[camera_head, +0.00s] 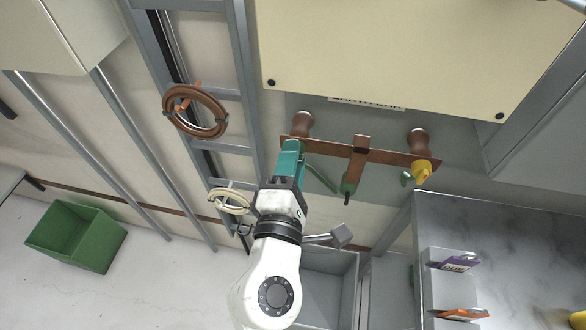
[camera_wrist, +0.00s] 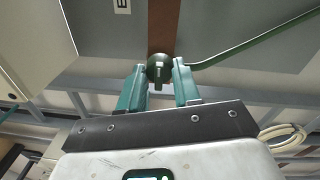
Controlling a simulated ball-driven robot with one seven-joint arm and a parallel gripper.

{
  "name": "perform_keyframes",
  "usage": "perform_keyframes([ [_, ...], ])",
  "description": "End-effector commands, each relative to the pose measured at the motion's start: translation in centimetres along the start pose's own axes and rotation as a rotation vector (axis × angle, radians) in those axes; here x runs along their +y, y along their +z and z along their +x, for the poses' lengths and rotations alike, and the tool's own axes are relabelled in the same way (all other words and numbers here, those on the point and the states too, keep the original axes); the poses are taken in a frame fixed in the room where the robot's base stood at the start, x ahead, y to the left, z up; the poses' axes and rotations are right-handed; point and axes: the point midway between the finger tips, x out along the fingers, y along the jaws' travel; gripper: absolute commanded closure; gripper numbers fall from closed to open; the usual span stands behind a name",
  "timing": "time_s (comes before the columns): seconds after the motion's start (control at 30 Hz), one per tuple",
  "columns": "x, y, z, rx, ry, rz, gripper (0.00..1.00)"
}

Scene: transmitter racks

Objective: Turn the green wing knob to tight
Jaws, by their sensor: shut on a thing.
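The green wing knob (camera_wrist: 158,67) shows in the wrist view as a dark green round piece with a lighter upright wing. It sits on the copper bar, between the tips of my gripper (camera_wrist: 160,78). The teal fingers are shut on it from both sides. In the head view my gripper (camera_head: 291,150) reaches the left end of the copper bar (camera_head: 380,153) and hides the knob. A green cable (camera_wrist: 236,53) runs right from the knob. I cannot tell how tight the knob is.
Brown insulators (camera_head: 418,141) hold the bar below a cream panel (camera_head: 410,45). A yellow knob (camera_head: 422,171) is at its right end. A brown cable coil (camera_head: 195,110) hangs left on a ladder rack. A green bin (camera_head: 75,237) stands lower left.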

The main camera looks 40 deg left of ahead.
Motion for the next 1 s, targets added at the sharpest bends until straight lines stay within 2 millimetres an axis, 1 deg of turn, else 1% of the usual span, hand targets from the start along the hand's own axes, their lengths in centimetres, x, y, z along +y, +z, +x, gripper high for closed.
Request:
perform_keyframes([
  [0.03,-0.56,-0.02,0.01,-0.005,0.001,0.043,0.98],
  [0.3,-0.46,-0.03,0.0,-0.019,0.005,0.281,0.98],
  [0.5,-0.37,-0.05,0.0,-0.027,0.006,0.416,0.98],
  [0.7,-0.3,-0.07,0.01,-0.032,0.005,0.504,0.98],
  [1.0,-0.18,0.01,0.03,-0.036,0.005,0.554,0.98],
])
